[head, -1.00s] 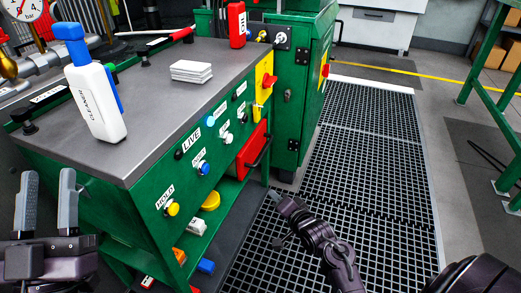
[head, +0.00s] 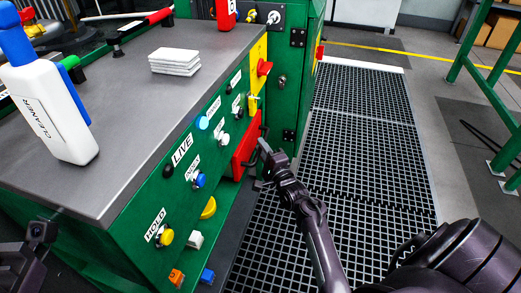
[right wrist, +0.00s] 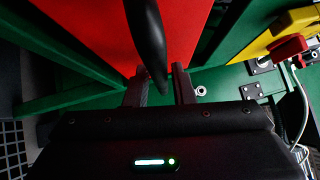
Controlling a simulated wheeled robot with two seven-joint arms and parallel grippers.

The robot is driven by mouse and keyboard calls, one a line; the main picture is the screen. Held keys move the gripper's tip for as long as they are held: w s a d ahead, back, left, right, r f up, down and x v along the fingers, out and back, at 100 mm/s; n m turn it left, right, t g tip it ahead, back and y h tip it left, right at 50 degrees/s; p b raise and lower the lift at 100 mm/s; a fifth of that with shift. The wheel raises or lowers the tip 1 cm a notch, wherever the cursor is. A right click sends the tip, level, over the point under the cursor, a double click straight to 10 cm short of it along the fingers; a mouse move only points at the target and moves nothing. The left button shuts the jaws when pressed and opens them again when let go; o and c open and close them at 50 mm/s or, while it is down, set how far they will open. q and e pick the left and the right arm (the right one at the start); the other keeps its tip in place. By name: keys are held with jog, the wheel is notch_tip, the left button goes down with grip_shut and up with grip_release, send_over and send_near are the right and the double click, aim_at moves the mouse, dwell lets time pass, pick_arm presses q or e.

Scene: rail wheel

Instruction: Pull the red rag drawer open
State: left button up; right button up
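The red rag drawer (head: 246,145) sits in the green bench's front, below the yellow panel, and looks closed. Its black bar handle (head: 264,138) is on its right side. My right gripper (head: 263,147) is at this handle. In the right wrist view, the red drawer front (right wrist: 190,30) fills the upper middle, and the black handle (right wrist: 148,45) reaches down between the two fingers of my open right gripper (right wrist: 160,86). I see a gap beside the handle, so it is not clamped. A dark part of my left arm shows at the lower left edge; its fingers cannot be made out.
Buttons and a red knob (head: 264,68) stick out near the drawer. The floor grating (head: 350,160) right of the bench is clear.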

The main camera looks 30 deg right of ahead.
jog(key=shift+w, duration=0.5)
jog(key=shift+c, duration=0.4)
grip_shut()
jog(key=shift+d, duration=0.15)
